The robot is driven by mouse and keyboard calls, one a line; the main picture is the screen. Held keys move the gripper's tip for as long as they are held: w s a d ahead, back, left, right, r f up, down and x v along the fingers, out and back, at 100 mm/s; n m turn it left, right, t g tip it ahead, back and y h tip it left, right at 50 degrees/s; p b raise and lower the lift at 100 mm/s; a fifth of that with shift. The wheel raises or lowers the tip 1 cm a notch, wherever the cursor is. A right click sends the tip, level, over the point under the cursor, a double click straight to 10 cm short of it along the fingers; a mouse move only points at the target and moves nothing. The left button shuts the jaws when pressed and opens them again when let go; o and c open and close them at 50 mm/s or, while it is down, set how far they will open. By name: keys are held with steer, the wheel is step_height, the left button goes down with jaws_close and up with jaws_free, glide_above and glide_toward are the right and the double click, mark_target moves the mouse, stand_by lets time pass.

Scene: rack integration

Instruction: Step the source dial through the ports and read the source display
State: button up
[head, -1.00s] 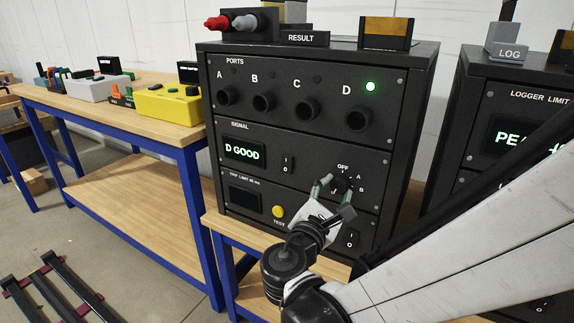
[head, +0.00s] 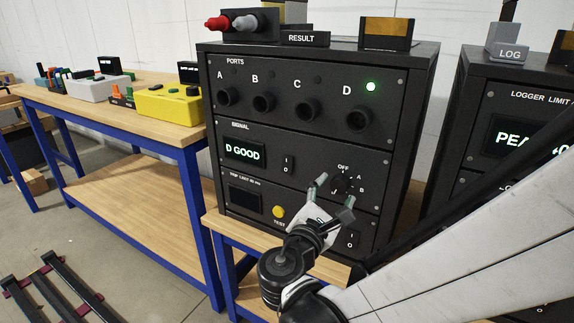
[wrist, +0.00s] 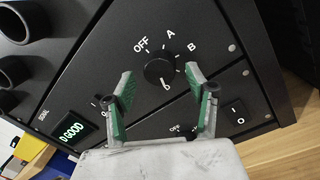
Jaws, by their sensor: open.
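The source dial (head: 343,182) is a round black knob on the black rack's front, also seen in the wrist view (wrist: 160,71). OFF, A and B labels show around it; its white mark points down, away from these labels. The source display (head: 244,153) reads "D GOOD" in bright letters, also in the wrist view (wrist: 73,131). A green lamp (head: 371,87) is lit beside port D (head: 358,118). My gripper (head: 335,189) is open, its green-padded fingers spread on both sides of the dial in the wrist view (wrist: 158,71). The fingers look clear of the knob.
Rocker switches (head: 287,166) and (head: 352,240) and a yellow TEST button (head: 278,212) sit near the dial. A second black rack (head: 470,120) stands at the right. A workbench (head: 150,128) with a yellow box (head: 168,104) is at the left.

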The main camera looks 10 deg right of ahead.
steer(key=v, duration=1.1)
steer(key=s+d+f+m+g+y, duration=0.4)
steer(key=d+f+m+g+y, duration=0.35)
steer(key=m, duration=0.55)
steer(key=s+r+m+y+p, duration=0.1)
steer(key=r+m+p, duration=0.3)
steer(key=r+p, duration=0.5)
steer(key=s+r+m+y+p, duration=0.2)
steer(key=r+m+p, duration=0.3)
steer(key=r+p, duration=0.3)
step_height(320, 180, up, 3)
steer(key=shift+s+f+p, duration=0.1)
steer(key=shift+s+p, duration=0.15)
steer(key=shift+p, duration=0.1)
steer(key=shift+y, duration=0.25)
stand_by(2.6)
